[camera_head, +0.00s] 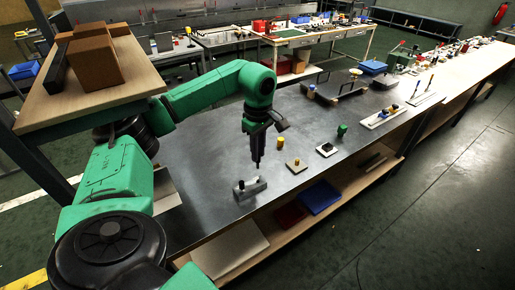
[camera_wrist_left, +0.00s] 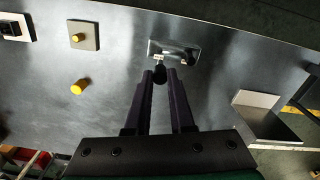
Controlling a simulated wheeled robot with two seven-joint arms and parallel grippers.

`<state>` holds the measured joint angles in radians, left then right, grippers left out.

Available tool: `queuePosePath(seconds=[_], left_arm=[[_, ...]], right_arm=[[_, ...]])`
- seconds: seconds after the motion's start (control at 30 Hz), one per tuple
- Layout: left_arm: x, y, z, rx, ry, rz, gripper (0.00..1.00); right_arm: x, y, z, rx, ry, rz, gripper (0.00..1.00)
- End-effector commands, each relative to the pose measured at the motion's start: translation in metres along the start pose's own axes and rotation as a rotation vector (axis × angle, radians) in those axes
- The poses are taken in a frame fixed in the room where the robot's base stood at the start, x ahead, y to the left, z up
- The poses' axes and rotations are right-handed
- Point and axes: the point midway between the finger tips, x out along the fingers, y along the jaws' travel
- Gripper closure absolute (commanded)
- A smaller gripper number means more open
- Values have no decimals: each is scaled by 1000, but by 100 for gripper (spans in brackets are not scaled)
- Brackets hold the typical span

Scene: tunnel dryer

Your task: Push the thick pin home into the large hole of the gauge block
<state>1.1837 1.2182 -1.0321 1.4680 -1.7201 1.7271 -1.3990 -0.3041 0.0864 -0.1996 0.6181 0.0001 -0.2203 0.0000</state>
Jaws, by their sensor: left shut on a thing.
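The gauge block (camera_head: 252,189) is a small grey metal bar on the dark worktop near its front edge. It also shows in the left wrist view (camera_wrist_left: 172,47). A dark pin (camera_head: 241,184) stands at its left end in the head view; the wrist view shows this pin (camera_wrist_left: 193,57) at the block's right. My left gripper (camera_head: 256,164) points down above the block. In the wrist view its fingers (camera_wrist_left: 160,78) are shut on a dark round-ended piece, apparently the thick pin (camera_wrist_left: 160,71), beside the block's other end. The large hole is not clearly visible. My right gripper is out of view.
A yellow cylinder (camera_head: 281,142) stands behind the block. A tan plate with a yellow-topped peg (camera_head: 296,165) lies to the right, then a white-and-black plate (camera_head: 326,150) and a green piece (camera_head: 342,130). A wooden shelf (camera_head: 95,85) with brown boxes is at upper left.

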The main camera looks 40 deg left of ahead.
Motion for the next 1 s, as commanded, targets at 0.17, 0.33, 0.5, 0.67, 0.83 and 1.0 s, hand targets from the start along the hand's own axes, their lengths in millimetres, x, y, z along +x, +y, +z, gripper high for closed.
queuePosePath(seconds=[0.17, 0.33, 0.5, 0.67, 0.83, 1.0], left_arm=[[26, 0, 0, 0, 1, -2, 100], [46, 0, 0, 0, 0, -1, 100], [55, 0, 0, 1, 0, -1, 100], [54, 0, 0, 1, 0, -1, 100], [54, 0, 0, 1, 0, -1, 100], [54, 0, 0, 1, 0, -1, 100]], right_arm=[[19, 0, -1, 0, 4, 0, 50], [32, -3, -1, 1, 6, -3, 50], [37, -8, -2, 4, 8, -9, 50], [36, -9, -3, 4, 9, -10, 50], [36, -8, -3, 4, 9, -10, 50], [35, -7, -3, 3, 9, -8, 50]])
